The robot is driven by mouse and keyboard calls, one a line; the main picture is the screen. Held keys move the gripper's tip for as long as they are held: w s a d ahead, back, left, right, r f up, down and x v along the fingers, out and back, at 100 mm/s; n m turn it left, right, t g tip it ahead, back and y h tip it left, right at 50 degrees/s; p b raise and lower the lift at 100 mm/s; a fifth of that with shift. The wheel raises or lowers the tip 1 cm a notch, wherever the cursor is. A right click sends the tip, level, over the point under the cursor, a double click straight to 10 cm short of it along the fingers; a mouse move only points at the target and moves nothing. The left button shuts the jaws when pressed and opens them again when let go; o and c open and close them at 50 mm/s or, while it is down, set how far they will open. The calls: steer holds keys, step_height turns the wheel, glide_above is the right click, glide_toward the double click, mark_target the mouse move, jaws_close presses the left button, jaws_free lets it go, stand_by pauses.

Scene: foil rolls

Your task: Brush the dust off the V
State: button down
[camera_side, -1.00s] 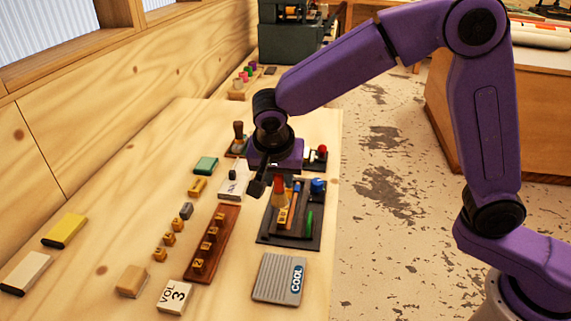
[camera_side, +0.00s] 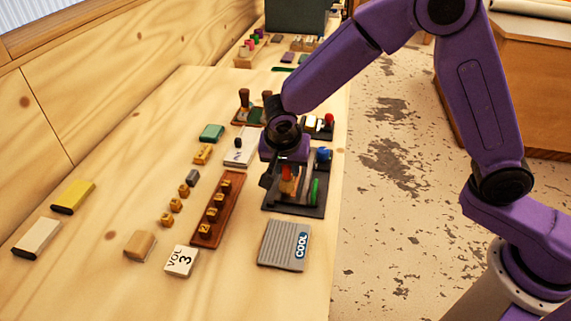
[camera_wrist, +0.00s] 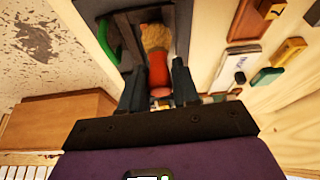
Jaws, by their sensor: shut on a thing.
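My gripper (camera_wrist: 158,86) is shut on the red handle of a brush (camera_wrist: 154,38) with tan bristles. In the side view the brush (camera_side: 288,186) is upright, bristles down, over the dark tray (camera_side: 305,210). I cannot tell whether the bristles touch the tray. Several small brass letter blocks (camera_side: 175,205) stand loose in a row left of a brown rack (camera_side: 208,240), which holds several more. One block (camera_side: 192,177) at the far end of the loose row looks grey and dull. The letters are too small to read, so I cannot tell which is the V.
The tray also holds a green item (camera_side: 315,190) and a blue-topped item (camera_side: 323,154). A ribbed grey "COOL" pad (camera_side: 278,245), a "VOL 3" block (camera_side: 181,261) and a wooden block (camera_side: 140,245) lie nearer. Yellow (camera_side: 73,196) and cream (camera_side: 37,237) blocks lie left, with bare bench between.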

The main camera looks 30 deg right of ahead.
steer(key=shift+w+d, duration=0.8)
steer(key=shift+s+a, duration=1.35)
steer(key=shift+a, duration=0.05)
step_height(320, 180, up, 8)
